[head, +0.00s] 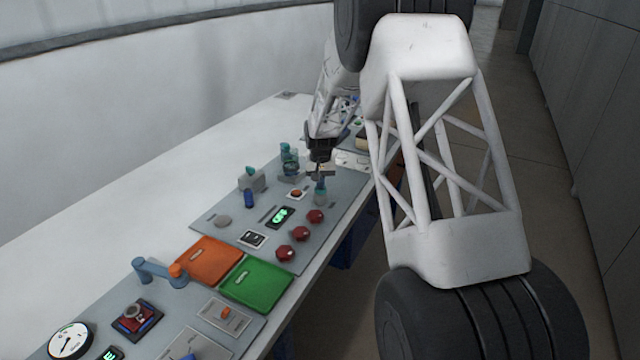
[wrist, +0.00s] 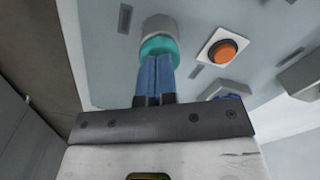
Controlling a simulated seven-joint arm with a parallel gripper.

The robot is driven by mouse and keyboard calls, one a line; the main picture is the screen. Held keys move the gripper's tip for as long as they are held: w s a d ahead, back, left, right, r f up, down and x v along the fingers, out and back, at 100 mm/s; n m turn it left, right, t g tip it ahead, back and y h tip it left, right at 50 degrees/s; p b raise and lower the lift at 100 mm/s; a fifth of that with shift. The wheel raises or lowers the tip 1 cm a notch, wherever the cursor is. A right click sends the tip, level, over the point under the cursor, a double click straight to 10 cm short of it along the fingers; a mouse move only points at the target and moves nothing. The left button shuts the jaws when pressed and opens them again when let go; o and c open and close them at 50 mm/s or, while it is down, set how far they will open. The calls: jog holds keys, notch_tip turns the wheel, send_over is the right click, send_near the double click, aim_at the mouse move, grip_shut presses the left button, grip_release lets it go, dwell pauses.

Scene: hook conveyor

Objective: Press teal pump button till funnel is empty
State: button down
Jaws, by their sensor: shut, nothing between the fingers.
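In the wrist view my gripper (wrist: 157,63) is shut, with its two blue fingers side by side and nothing between them. The fingertips overlap the teal pump button (wrist: 159,47), which sits on a grey cylindrical base (wrist: 158,24). They look to be at or on the button; I cannot tell if it is pushed down. In the head view the teal button (head: 320,184) shows just below my gripper (head: 319,175). A teal-tinted clear vessel (head: 289,160), perhaps the funnel, stands left of my gripper. Its fill level is too small to tell.
An orange button (wrist: 223,51) on a white plate is beside the pump. Several red knobs (head: 316,216) and a green-lit display (head: 280,216) are on the panel nearer the camera. Orange (head: 209,262) and green (head: 256,284) trays lie further forward. The white table (head: 130,190) behind is clear.

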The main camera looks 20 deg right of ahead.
jog(key=shift+r, duration=1.65)
jog(key=shift+f, duration=0.45)
jog(key=shift+f, duration=1.25)
jog(key=shift+r, duration=1.75)
jog(key=shift+r, duration=0.1)
notch_tip(320, 180, up, 5)
jog(key=shift+f, duration=0.1)
